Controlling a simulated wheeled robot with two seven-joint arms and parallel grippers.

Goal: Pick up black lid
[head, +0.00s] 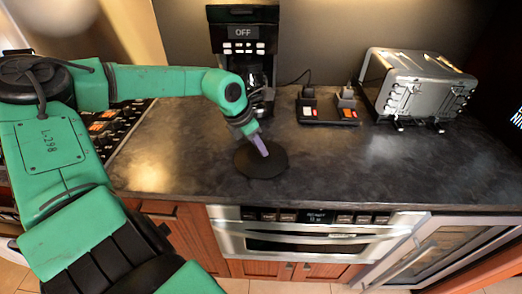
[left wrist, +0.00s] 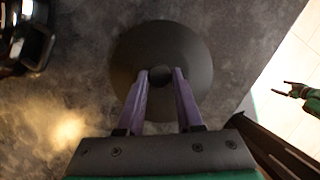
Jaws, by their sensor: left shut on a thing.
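The black lid (head: 272,165) is a dark round disc at the counter's front part, above the microwave drawer. My left gripper (head: 264,151) reaches down to its middle. In the left wrist view the lid (left wrist: 185,48) lies under the fingers, and the two purple fingertips of the left gripper (left wrist: 161,76) are closed on its small round knob (left wrist: 160,74). I cannot tell whether the lid touches the counter. My right gripper is not seen in the head view; a small gripper-like shape shows at the right of the left wrist view.
A black coffee maker (head: 240,45) stands behind the lid. A black device (head: 328,110) with orange switches and a tilted silver toaster (head: 415,85) stand to the right. The stove (head: 108,125) is at left. The counter (head: 350,165) is clear right of the lid. The microwave drawer (head: 310,243) is below.

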